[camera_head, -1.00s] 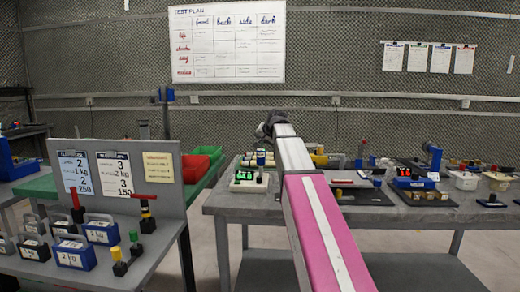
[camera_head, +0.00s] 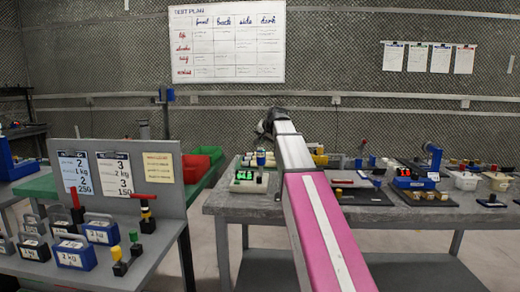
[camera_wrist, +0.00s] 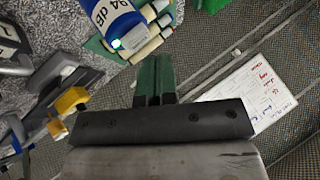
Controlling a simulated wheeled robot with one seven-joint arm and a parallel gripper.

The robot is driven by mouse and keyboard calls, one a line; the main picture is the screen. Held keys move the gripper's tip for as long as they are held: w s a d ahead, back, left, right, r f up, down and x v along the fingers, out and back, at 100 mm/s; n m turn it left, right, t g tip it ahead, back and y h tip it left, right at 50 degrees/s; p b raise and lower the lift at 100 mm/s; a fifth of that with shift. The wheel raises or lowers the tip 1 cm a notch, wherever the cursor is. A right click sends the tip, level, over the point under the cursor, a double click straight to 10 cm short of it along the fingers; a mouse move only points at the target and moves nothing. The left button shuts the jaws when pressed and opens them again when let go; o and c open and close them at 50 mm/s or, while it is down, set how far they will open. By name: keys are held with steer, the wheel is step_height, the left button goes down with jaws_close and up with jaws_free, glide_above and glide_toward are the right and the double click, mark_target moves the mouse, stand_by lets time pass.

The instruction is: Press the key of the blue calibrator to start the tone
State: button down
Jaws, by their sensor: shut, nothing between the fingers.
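The blue calibrator (camera_wrist: 100,18) is in the upper left of the wrist view, a blue cylinder with a white label reading "94 dB". A small bright green spot (camera_wrist: 116,44) glows at its lower edge. In the head view, a small blue and white item (camera_head: 261,158) on the right-hand table, beside my arm, looks like it. My gripper (camera_wrist: 154,62) is shut and empty, its dark green fingers together. The fingertips lie to the right of and below the calibrator in the picture and look apart from it. The key cannot be made out. In the head view the fingers are hidden.
A green board with pale cylinders (camera_wrist: 150,35) lies close beside the calibrator. A yellow-ended grey device (camera_wrist: 70,101) is at left. The right-hand table (camera_head: 240,207) holds several devices and trays. A panelled table with blue weights (camera_head: 75,255) stands at left.

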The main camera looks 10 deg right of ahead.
steer(key=shift+r, duration=2.8)
